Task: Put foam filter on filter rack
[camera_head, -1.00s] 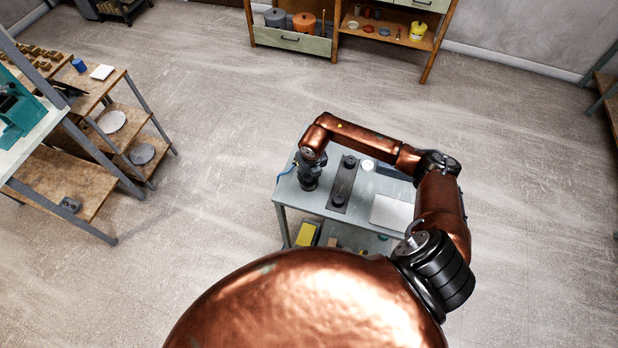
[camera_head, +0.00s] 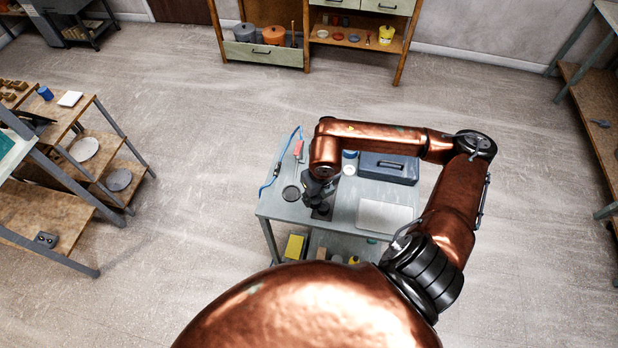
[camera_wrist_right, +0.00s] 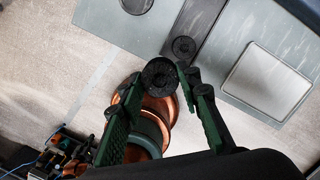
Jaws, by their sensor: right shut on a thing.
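My right gripper (camera_head: 320,192) is over the left part of the grey table (camera_head: 280,208). In the right wrist view its green-and-black fingers (camera_wrist_right: 161,78) are shut on a dark, round foam filter (camera_wrist_right: 160,74) with a hole in its middle. The filter is above the table, near the dark strip-like filter rack (camera_wrist_right: 203,22), apart from it as far as I can tell. A dark round piece (camera_wrist_right: 183,47) sits on the rack's near end. In the head view my gripper hides most of the rack. My left gripper is not in view.
A dark disc (camera_head: 291,193) lies on the table left of my gripper. A blue-grey toolbox (camera_head: 388,167), a pale flat tray (camera_head: 384,215), a red-handled tool (camera_head: 299,148) and a blue cable (camera_head: 267,182) are also on the table. Shelving stands left and behind.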

